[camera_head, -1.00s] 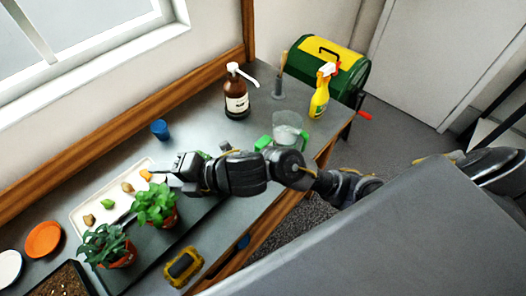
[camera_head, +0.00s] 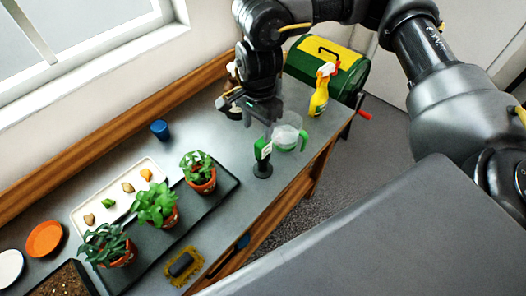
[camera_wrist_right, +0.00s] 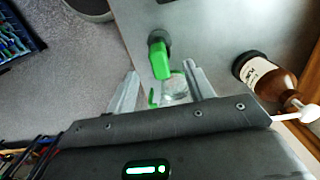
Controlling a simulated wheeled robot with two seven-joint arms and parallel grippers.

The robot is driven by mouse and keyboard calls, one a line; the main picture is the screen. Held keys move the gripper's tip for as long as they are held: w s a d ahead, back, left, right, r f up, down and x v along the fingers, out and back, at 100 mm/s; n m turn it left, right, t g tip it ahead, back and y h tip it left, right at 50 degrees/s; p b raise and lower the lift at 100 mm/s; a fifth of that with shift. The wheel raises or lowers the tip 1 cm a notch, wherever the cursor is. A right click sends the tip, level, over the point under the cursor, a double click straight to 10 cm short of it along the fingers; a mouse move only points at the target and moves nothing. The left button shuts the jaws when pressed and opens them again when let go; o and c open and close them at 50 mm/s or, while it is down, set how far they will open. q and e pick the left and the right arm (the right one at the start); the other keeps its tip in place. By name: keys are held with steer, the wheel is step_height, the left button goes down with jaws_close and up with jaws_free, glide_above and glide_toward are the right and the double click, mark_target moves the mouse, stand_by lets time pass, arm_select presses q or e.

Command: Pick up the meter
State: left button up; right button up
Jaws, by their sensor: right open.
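The meter (camera_head: 263,150) is a green handheld device with a small light screen, upright on a round black base on the grey bench. It also shows in the right wrist view (camera_wrist_right: 160,62), just past the fingertips and roughly between them. My right gripper (camera_head: 260,114) is open and empty, above and behind the meter in the head view. It also shows in the right wrist view (camera_wrist_right: 160,74), with its two pale fingers apart. I see no contact with the meter. My left gripper is not in view.
A clear jug (camera_head: 285,137) with a green handle stands right beside the meter. A brown pump bottle (camera_wrist_right: 270,78) and a yellow spray bottle (camera_head: 319,98) are nearby. Potted plants (camera_head: 157,204) stand on a dark tray to the left. A blue cup (camera_head: 160,129) is behind, with clear bench around it.

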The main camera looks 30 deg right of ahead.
mark_target(263, 145)
steer(key=shift+w+d+r, duration=0.1)
steer(key=shift+d+r, duration=0.25)
steer(key=shift+d, duration=0.35)
steer(key=shift+f+p, duration=0.6)
steer(key=shift+f, duration=2.35)
step_height(263, 145, down, 4)
steer(key=shift+d+f+p, duration=0.1)
steer(key=shift+p, duration=1)
steer(key=shift+f, duration=0.4)
steer(key=c, duration=1.1)
